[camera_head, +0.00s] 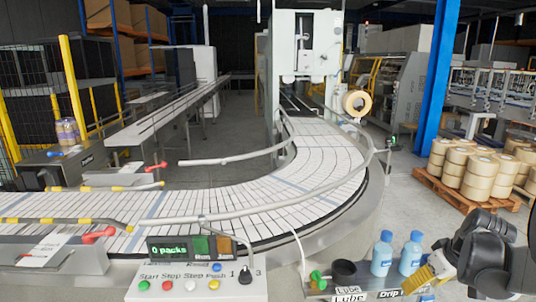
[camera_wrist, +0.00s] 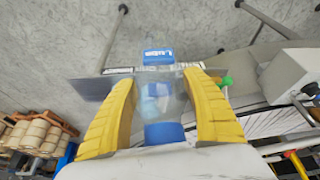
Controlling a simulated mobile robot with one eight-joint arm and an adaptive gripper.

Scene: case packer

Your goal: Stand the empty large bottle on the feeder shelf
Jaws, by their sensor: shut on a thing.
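In the wrist view, my gripper (camera_wrist: 172,90) has its two yellow fingers on either side of a clear, see-through bottle (camera_wrist: 163,103). A blue band shows at its near end, and another blue patch shows beyond the fingertips. My gripper also shows at the lower right of the head view (camera_head: 418,281), close beside the shelf marked Lube and Drip (camera_head: 364,293). Two blue bottles with blue caps, a left one (camera_head: 381,258) and a right one (camera_head: 410,257), stand upright there. I cannot tell whether the held bottle touches anything. The feeder shelf cannot be clearly identified.
A black cup (camera_head: 344,271) and a green knob (camera_head: 317,279) are left of the blue bottles. The control panel (camera_head: 195,277) reads 0 packs. The curved conveyor (camera_head: 290,185) lies behind. A blue post (camera_head: 433,75) and a pallet of rolls (camera_head: 470,190) stand right.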

